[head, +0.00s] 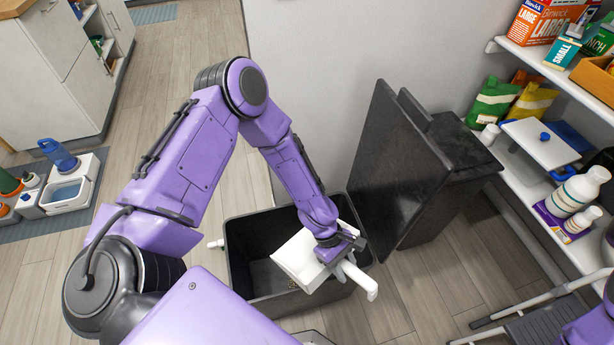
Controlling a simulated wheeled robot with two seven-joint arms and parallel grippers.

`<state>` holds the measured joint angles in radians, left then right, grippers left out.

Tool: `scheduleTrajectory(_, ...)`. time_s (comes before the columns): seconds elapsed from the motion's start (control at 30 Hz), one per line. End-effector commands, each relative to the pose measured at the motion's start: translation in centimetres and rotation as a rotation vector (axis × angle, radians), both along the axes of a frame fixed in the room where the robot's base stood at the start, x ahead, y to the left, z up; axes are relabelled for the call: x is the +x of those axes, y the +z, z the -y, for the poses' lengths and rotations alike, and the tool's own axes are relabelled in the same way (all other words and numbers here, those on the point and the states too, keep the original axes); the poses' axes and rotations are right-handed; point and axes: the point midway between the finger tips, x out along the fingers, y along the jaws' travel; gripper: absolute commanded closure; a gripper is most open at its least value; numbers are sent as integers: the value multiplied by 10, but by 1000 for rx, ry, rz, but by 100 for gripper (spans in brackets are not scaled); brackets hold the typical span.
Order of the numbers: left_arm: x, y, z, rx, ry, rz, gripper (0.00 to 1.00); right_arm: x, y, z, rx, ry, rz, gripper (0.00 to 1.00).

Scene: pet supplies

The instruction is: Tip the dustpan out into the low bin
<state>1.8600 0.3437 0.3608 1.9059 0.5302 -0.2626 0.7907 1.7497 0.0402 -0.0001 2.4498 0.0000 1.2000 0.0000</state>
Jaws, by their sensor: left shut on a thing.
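The low bin (240,238) is a dark, open-topped box on the floor at the lower middle of the head view. A white dustpan (298,262) is over the bin's opening, with its pan toward the left and its white handle toward the lower right. My left gripper (342,254) is shut on the dustpan near its handle. The pan looks tilted, but I cannot tell how steeply. A small brownish patch shows near the pan's lower edge; I cannot tell whether it lies in the bin. My right gripper is out of view.
White shelves (535,165) with bags and bottles line the right side. A step stool (545,322) is at lower right. Pet feeders (68,185) stand on a mat at left.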

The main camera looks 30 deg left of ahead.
Motion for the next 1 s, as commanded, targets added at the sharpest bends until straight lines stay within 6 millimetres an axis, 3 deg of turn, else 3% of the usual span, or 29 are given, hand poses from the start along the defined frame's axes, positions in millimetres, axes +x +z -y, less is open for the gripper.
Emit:
scheduleTrajectory(0.23, 1, 9, 0, -3, 1, 0, 100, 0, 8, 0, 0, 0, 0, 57)
scheduleTrajectory(0.5, 1, 55, 0, -4, 2, -1, 100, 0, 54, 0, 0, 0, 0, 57)
scheduleTrajectory(1.0, 1, 51, 0, -5, 2, -1, 100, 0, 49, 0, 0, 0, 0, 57)
